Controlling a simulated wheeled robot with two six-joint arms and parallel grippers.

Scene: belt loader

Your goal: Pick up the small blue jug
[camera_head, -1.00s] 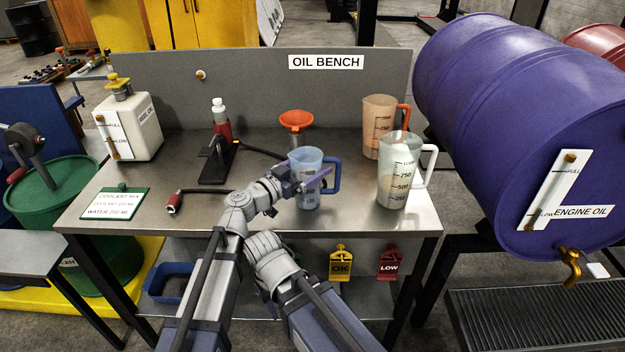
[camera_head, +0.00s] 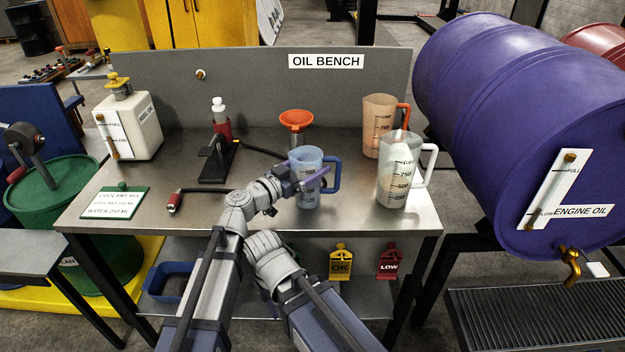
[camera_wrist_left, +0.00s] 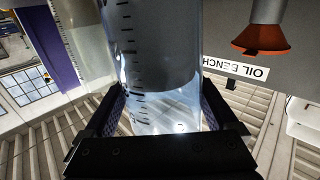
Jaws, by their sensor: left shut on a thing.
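The small blue jug (camera_head: 306,168) stands upright at the front of the oil bench, with its blue handle on the right. My left gripper (camera_head: 318,181) is at the jug's front side, shut on its body. In the left wrist view the clear jug wall with its scale marks (camera_wrist_left: 155,60) fills the middle, between the two dark fingers of the left gripper (camera_wrist_left: 158,112). I cannot tell whether the jug's base touches the bench. My right arm shows beside the left one, but its gripper is not clearly visible.
A clear jug with a white handle (camera_head: 392,190) stands close on the right. An orange-handled jug (camera_head: 378,115) is behind it. An orange funnel (camera_head: 296,117) stands just behind the blue jug.

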